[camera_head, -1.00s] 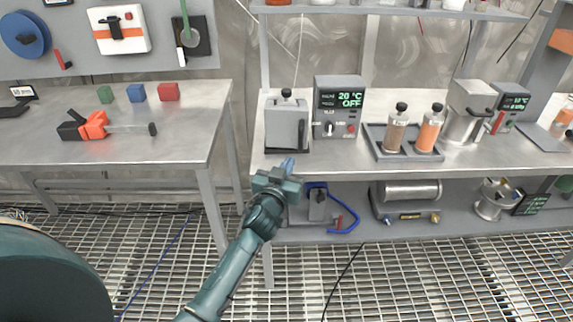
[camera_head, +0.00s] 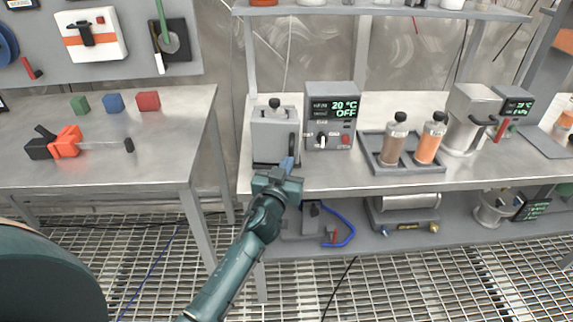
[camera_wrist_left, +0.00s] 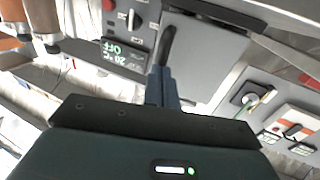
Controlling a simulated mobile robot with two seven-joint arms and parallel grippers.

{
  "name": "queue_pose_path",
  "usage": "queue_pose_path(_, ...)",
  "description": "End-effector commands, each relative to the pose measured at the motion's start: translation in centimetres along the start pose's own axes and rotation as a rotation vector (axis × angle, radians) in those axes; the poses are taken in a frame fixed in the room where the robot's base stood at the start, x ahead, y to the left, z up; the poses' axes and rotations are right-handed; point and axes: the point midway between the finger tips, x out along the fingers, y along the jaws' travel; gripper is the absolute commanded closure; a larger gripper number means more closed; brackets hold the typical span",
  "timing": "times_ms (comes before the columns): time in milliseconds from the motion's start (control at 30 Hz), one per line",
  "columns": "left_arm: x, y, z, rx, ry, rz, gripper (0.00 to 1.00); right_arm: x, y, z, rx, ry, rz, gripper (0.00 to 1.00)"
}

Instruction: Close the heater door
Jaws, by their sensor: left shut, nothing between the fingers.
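The heater (camera_head: 270,135) is a grey box with a black-capped top, at the left end of the right-hand bench. Its door shows a dark upright handle (camera_head: 292,147) at the right side; how far the door stands open is hard to tell. My left gripper (camera_head: 287,164) is shut and empty, its blue fingertips just in front of the handle's lower end. In the left wrist view the fingers (camera_wrist_left: 162,85) overlap the end of the black handle (camera_wrist_left: 167,46), beside the grey panel (camera_wrist_left: 207,62); contact is unclear. My right gripper is not in view.
A control box (camera_head: 332,118) reading 20 °C OFF stands right of the heater. A tray (camera_head: 377,164) with two bottles lies farther right. The lower shelf (camera_head: 375,240) holds a blue hose and a metal cylinder. A gap separates the left table (camera_head: 170,175) from the bench.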

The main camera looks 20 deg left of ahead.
Motion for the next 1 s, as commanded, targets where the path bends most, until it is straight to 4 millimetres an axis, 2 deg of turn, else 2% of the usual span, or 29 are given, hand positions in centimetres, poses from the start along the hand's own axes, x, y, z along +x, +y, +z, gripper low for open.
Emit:
queue_pose_path(167, 0.2, 0.1, 0.1, -0.002, 0.001, 0.0, 1.0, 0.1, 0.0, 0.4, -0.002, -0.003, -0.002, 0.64)
queue_pose_path(367, 1.7, 0.8, 0.2, -0.004, 0.002, -0.001, 1.0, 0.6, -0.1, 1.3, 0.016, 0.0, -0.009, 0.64)
queue_pose_path(600, 2.1, 1.0, -0.1, 0.0, 0.002, 0.0, 1.0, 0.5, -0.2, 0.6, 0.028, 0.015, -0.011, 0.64)
queue_pose_path(1000, 2.2, 0.8, -0.2, 0.0, 0.003, 0.001, 1.0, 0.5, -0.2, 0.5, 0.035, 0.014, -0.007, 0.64)
